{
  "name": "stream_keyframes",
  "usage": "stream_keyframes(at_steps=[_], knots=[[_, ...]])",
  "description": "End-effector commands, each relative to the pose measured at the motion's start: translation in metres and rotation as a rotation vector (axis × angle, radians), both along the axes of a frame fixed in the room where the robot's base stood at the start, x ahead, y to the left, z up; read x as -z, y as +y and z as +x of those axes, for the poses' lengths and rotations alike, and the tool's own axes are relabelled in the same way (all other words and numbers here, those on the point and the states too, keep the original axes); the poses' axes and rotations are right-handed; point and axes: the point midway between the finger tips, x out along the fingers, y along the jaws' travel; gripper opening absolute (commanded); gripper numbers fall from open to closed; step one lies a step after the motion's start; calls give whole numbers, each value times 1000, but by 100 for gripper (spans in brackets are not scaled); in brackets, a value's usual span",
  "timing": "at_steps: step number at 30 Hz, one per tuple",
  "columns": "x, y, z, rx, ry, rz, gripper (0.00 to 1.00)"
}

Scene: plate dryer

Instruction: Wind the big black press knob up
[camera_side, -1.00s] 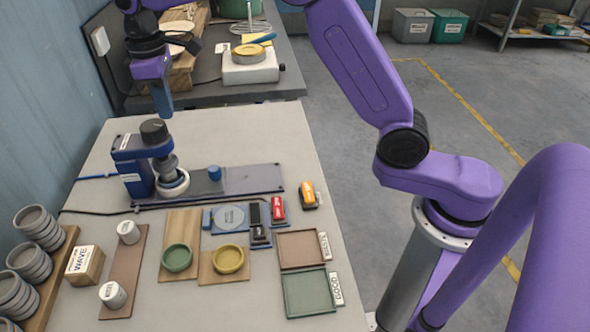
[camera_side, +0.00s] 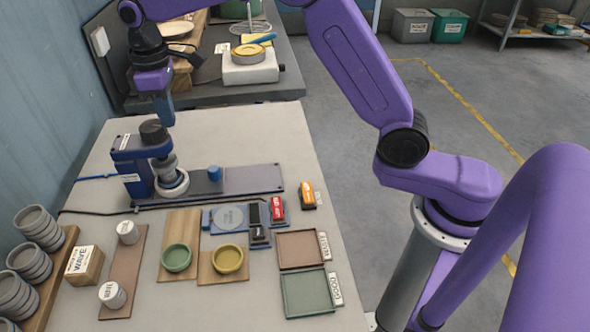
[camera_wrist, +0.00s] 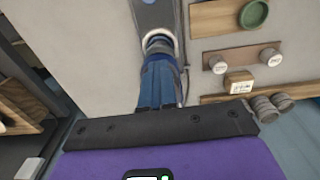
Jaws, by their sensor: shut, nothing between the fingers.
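The big black press knob (camera_side: 153,131) sits on top of the blue press (camera_side: 130,160) in the side view. Below the knob is a grey press head over a white ring-shaped seat (camera_side: 172,184). My gripper (camera_side: 168,122) points down with its blue fingers together and empty. Its tips show just above and right of the knob in the side view; I cannot tell whether they touch it. In the wrist view the closed fingers (camera_wrist: 160,68) cover the knob, and part of the press (camera_wrist: 158,38) shows beyond them.
The press stands on a long dark base (camera_side: 240,181) with a small blue peg (camera_side: 214,173). Wooden boards with a green dish (camera_side: 177,258) and a yellow dish (camera_side: 228,260) lie in front. Stacked grey bowls (camera_side: 38,228) stand at the left. A scale (camera_side: 250,68) is behind.

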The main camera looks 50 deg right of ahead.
Motion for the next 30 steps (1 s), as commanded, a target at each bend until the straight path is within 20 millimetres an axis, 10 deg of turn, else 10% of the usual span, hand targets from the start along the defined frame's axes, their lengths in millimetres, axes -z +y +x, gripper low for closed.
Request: stream_keyframes(at_steps=[30], knots=[[13,-18,12,14,18,-12,0]])
